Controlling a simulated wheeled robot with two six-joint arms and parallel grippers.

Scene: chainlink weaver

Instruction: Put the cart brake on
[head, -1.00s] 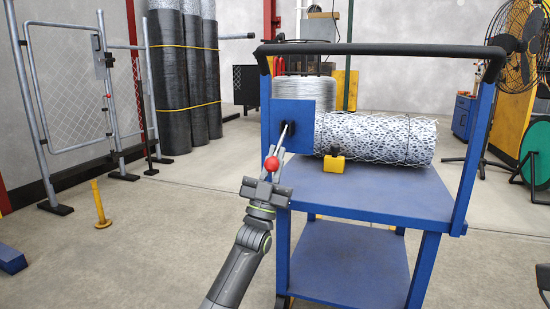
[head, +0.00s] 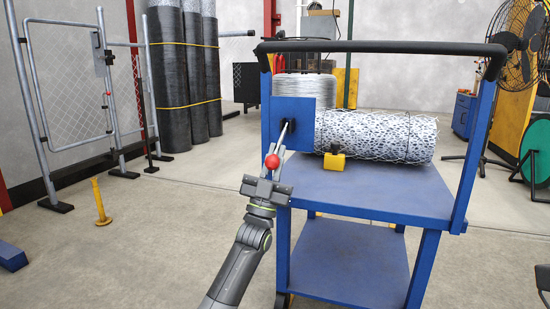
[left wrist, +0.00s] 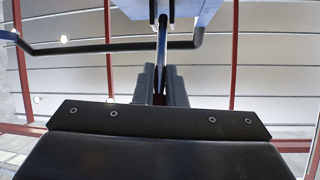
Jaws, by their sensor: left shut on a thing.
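The blue cart (head: 370,190) stands right of the middle in the head view, with a dark push handle (head: 380,46) across its top. A blue plate (head: 305,112) at its left post carries the brake lever (head: 282,137), a thin metal rod ending in a red knob (head: 272,161). The rod slants up and away from the knob to a dark slot in the plate. My left gripper (head: 270,174) is shut on the lever at its knob end. The left wrist view shows the rod (left wrist: 162,35) rising from between the fingers (left wrist: 160,82). My right gripper is not in view.
A mesh roll (head: 375,136) lies on the cart's top shelf, with a yellow block (head: 334,162) in front of it. A yellow post (head: 101,203) stands on the floor at left, near a chain-link gate (head: 75,90). The floor left of the cart is mostly clear.

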